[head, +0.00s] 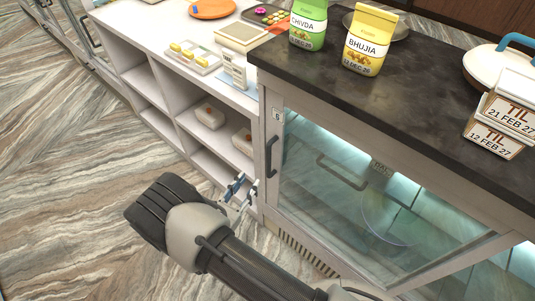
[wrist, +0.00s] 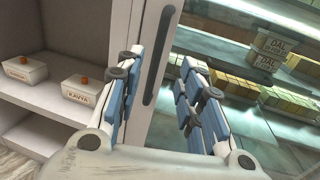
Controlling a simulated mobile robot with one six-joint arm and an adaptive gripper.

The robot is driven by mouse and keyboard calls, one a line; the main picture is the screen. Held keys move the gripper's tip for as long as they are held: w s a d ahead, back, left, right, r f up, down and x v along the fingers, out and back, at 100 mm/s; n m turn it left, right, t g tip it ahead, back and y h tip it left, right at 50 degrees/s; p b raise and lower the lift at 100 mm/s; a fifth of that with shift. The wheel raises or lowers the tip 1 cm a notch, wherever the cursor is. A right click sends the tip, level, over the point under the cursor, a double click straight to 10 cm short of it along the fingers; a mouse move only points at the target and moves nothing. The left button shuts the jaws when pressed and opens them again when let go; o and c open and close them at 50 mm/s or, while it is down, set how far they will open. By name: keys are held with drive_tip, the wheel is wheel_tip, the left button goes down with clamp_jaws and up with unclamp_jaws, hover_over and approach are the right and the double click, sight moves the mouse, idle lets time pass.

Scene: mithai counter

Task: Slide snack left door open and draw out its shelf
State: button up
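The snack cabinet's left sliding door has a pale frame around a glass pane (head: 330,195). Its dark upright handle (head: 271,155) is on the left stile. The handle also shows in the wrist view (wrist: 158,55), upright beyond and between my fingertips. The door looks shut. My gripper (head: 240,190) is open and empty, low and just left of the handle in the head view; contact with the door cannot be told. In the wrist view my gripper (wrist: 160,72) has its fingers spread. Behind the glass, a grey bar-like pull (head: 340,172) and shelves with yellowish boxes (wrist: 232,85) show.
Open white cubbies (head: 185,125) with small labelled boxes (head: 210,116) stand left of the door. The dark counter top (head: 400,85) overhangs the door and bears a green packet (head: 308,25), a yellow packet (head: 368,38) and TIL boxes (head: 497,130). The floor at left is clear.

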sight(268, 156)
drive_tip(key=b+x, duration=0.2)
drive_tip(key=x, duration=1.2)
drive_tip(key=shift+w+b, duration=0.15)
drive_tip(key=shift+b, duration=0.25)
drive_tip(key=shift+c, duration=0.5)
clamp_jaws()
